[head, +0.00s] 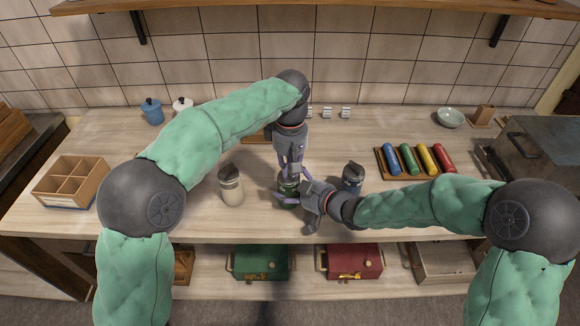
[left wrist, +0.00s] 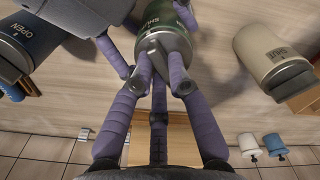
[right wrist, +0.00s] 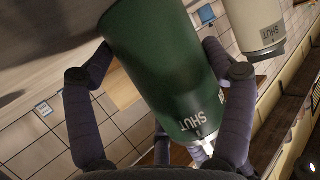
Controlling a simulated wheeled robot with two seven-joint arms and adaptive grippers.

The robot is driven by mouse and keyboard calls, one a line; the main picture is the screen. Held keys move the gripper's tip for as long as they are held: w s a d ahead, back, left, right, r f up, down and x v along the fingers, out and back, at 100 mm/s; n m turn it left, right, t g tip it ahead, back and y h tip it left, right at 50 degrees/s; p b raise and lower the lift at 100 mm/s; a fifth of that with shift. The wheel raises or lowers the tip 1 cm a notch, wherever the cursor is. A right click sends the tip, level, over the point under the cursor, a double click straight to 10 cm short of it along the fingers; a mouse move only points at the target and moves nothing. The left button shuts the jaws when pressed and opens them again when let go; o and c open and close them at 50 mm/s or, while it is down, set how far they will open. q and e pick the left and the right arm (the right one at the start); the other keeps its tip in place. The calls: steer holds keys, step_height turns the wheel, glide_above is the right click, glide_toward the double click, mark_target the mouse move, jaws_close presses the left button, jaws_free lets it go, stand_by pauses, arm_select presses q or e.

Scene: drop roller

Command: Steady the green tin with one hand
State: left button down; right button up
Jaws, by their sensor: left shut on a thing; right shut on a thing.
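The green tin (head: 288,187) stands on the counter near its front edge, mostly hidden by my grippers in the head view. It has a grey lid with a raised lever and the word SHUT on its side. My left gripper (head: 291,168) comes from above and is shut on the lid's grey lever, clear in the left wrist view (left wrist: 160,72). My right gripper (head: 290,198) comes from the right and is shut around the tin's body, with fingers on both sides in the right wrist view (right wrist: 158,62).
A cream tin (head: 231,188) marked SHUT stands to the left. A blue tin (head: 352,178) marked OPEN stands to the right, close to my right gripper. A rack of coloured rollers (head: 416,161) lies further right, a divided wooden box (head: 72,184) far left. Counter between is clear.

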steer(key=shift+f, duration=0.1)
arm_select(q)
steer(key=c, duration=1.4)
jaws_free()
steer(key=shift+c, duration=0.2)
steer(key=shift+r, duration=0.1)
step_height(320, 180, up, 12)
arm_select(e)
steer(key=o, duration=1.2)
